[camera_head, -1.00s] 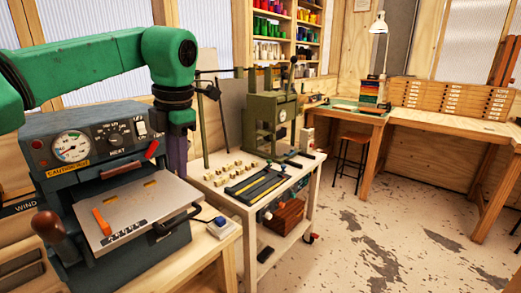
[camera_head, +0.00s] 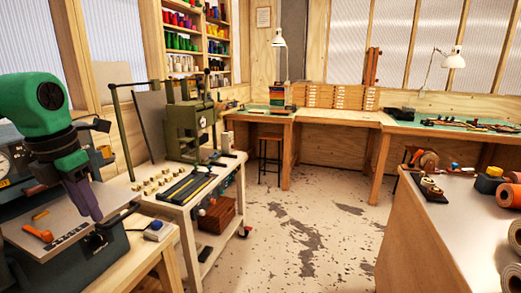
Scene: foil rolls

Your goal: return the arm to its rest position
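My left arm (camera_head: 40,95) is green and comes in from the left edge. Its purple wrist part hangs down to my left gripper (camera_head: 97,239), which is small and dark in front of the press plate. The gripper overlaps the plate and the black handle area in the picture. I cannot tell whether it touches them, or whether its fingers are open. My arm hides much of the dark press (camera_head: 15,165). The grey plate (camera_head: 22,212) carries an orange piece (camera_head: 38,234). My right gripper is out of view.
A white cart (camera_head: 190,200) with a green hand press (camera_head: 190,125) stands beside the press. A counter (camera_head: 450,230) with orange rolls (camera_head: 508,195) is at the right. Worn floor (camera_head: 300,225) is clear between them. Workbenches (camera_head: 340,117) line the back.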

